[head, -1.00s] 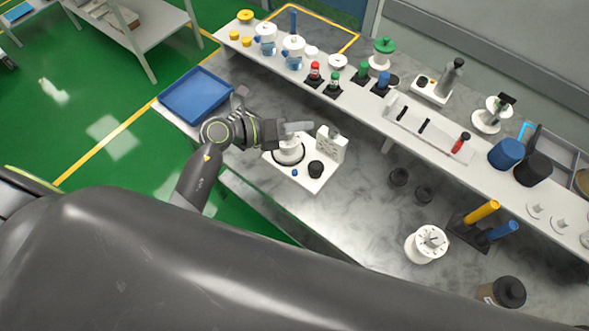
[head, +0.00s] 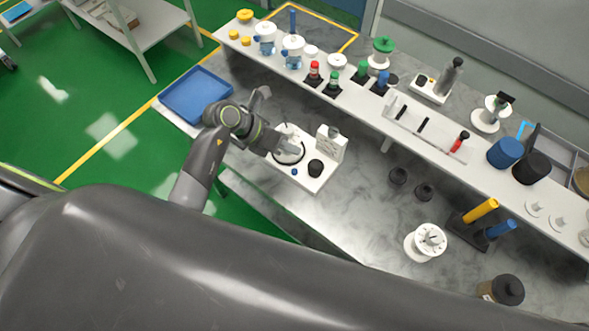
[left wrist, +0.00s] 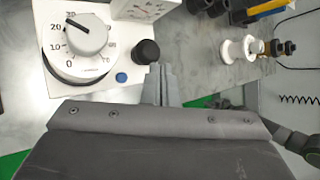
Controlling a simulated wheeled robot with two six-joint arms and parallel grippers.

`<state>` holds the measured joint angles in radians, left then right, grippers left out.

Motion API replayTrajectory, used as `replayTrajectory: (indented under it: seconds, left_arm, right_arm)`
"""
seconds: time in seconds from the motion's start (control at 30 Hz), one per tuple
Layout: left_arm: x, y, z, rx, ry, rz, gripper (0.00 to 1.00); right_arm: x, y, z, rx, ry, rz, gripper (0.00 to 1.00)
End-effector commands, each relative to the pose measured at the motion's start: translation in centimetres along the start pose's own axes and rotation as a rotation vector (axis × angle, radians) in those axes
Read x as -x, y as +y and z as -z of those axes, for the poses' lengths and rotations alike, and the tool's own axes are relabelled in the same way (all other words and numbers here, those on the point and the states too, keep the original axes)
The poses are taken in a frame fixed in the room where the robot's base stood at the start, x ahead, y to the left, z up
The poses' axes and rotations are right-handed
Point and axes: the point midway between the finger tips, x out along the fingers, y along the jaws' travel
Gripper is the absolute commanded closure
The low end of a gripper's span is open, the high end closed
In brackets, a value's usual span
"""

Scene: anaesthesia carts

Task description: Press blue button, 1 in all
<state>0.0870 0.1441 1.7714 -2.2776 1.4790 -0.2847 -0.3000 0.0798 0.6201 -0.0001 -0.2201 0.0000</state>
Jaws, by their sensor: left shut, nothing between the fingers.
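The blue button (head: 294,171) is a small round cap on the front corner of a white device (head: 315,182) on the bench. In the left wrist view the blue button (left wrist: 121,77) sits below a dial knob (left wrist: 87,36) and left of a black knob (left wrist: 146,52). My left gripper (head: 294,151) is shut and empty, above the device near its dial. In the left wrist view the closed fingertips (left wrist: 158,72) show to the right of the blue button, apart from it in the picture. My right gripper is not in view.
A blue tray (head: 197,95) lies to the left on the bench. A white shelf with bottles and jars runs behind the device. A white spool (head: 426,243) stands to the right.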

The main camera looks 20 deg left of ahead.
Motion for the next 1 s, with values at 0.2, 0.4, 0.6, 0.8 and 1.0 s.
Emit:
replayTrajectory:
  seconds: [0.2, 0.4, 0.6, 0.8, 1.0]
  left_arm:
    - [-1.2, 0.9, 0.9, 0.001, 0.000, 0.001, 1.00]
    - [-3.1, 2.2, 2.3, 0.002, 0.000, 0.001, 1.00]
    - [-5.1, 3.7, 3.7, 0.001, 0.000, 0.001, 1.00]
    - [-6.1, 4.4, 4.4, 0.001, -0.001, 0.001, 1.00]
    - [-6.1, 4.4, 4.4, 0.001, -0.001, 0.001, 1.00]
  right_arm:
    - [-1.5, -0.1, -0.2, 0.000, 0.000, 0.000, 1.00]
    - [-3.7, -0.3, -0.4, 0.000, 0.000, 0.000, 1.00]
    - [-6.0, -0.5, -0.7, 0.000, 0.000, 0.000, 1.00]
    - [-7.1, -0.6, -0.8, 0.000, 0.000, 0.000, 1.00]
    - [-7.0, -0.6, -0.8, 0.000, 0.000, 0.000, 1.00]
